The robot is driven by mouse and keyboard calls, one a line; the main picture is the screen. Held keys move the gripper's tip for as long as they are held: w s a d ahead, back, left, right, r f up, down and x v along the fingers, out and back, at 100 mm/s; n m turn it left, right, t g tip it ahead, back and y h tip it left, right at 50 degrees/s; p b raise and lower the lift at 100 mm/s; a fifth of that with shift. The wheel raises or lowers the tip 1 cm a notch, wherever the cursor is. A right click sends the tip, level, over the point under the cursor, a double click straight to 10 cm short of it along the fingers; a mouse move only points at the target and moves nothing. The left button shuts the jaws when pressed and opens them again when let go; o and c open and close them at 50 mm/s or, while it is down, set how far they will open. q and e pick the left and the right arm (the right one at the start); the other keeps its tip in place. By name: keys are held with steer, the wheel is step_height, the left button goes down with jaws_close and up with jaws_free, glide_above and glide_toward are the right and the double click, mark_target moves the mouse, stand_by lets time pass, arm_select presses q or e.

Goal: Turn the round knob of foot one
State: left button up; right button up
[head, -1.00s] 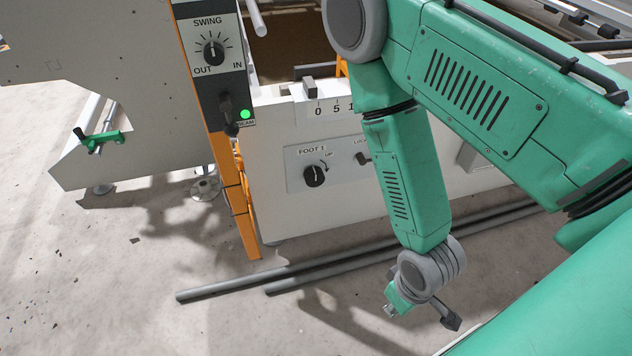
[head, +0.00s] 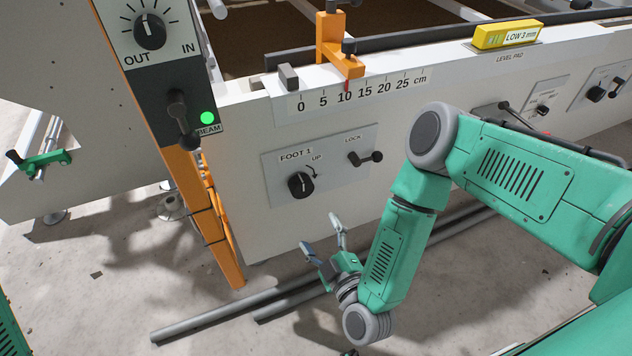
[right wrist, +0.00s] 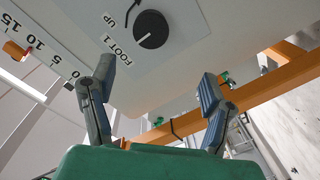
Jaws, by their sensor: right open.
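The round black knob of foot one (head: 301,185) sits on a light grey plate marked FOOT 1 and UP, on the white side panel. It also shows at the top of the right wrist view (right wrist: 151,29), ahead of my fingers and apart from them. My right gripper (head: 324,235) is open and empty, just below and to the right of the knob in the head view. In the right wrist view its two fingers (right wrist: 157,80) stand wide apart with nothing between them. My left gripper is not in view.
A LOCK lever (head: 365,158) sits right of the knob. The SWING panel with its black lever (head: 180,118) and an orange post (head: 217,232) stand to the left. Dark rails (head: 225,315) lie on the floor below. A yellow level (head: 506,35) rests on top.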

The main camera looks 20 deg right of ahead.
mark_target(302, 191)
steer(key=shift+t+h, duration=0.3)
steer(key=shift+h, duration=0.1)
steer(key=w+b, duration=0.3)
steer(key=w, duration=0.3)
steer(key=w+b, duration=0.3)
steer(key=w, duration=0.4)
steer(key=shift+w+d+r, duration=0.15)
steer(key=shift+w, duration=0.4)
steer(key=shift+r, duration=0.1)
steer(key=c, duration=1.2)
